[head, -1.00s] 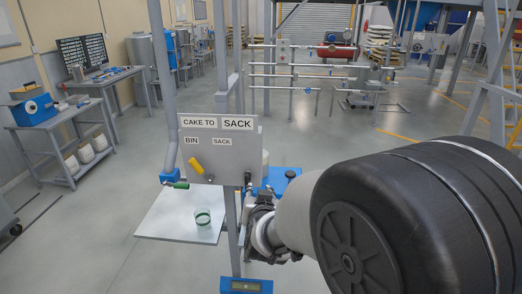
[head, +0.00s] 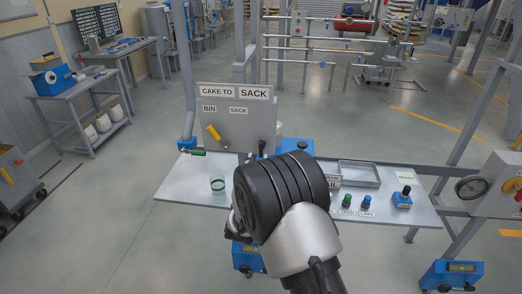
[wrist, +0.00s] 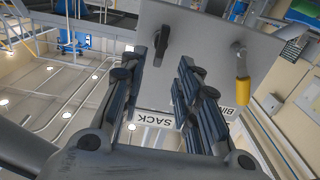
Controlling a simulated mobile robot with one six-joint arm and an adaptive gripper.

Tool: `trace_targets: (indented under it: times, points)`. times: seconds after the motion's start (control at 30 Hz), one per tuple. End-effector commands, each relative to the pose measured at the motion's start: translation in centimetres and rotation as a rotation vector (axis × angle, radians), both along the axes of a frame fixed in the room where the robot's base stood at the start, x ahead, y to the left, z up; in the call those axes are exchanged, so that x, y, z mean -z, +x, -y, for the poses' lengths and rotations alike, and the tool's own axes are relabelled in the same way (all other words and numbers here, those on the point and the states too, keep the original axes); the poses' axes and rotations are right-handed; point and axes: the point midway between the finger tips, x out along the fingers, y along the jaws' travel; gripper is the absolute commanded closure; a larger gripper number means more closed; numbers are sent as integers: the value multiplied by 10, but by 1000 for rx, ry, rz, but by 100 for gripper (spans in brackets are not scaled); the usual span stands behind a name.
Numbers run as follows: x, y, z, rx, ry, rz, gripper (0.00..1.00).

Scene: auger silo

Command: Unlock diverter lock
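The grey diverter panel (head: 262,130) carries labels reading CAKE TO SACK, BIN and SACK. A yellow-handled lever (head: 213,132) sits on its left part and also shows in the wrist view (wrist: 242,90). A small black lever (head: 262,147) is at the panel's lower right; in the wrist view a black handle (wrist: 163,42) stands out from the panel face. Which part is the lock is not labelled. My gripper (wrist: 163,62) is open and empty, its fingers spread in front of the panel, with the black handle beyond the fingertips.
A green-handled valve (head: 192,152) is left of the panel.

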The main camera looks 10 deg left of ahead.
Motion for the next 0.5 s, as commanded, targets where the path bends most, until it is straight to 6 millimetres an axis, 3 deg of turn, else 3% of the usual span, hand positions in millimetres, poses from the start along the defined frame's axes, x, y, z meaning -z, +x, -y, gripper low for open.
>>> trace_targets:
  times: [0.3,0.5]
  points:
    - [2,67,3,1,0,1,70]
    - [1,88,4,0,-1,-1,70]
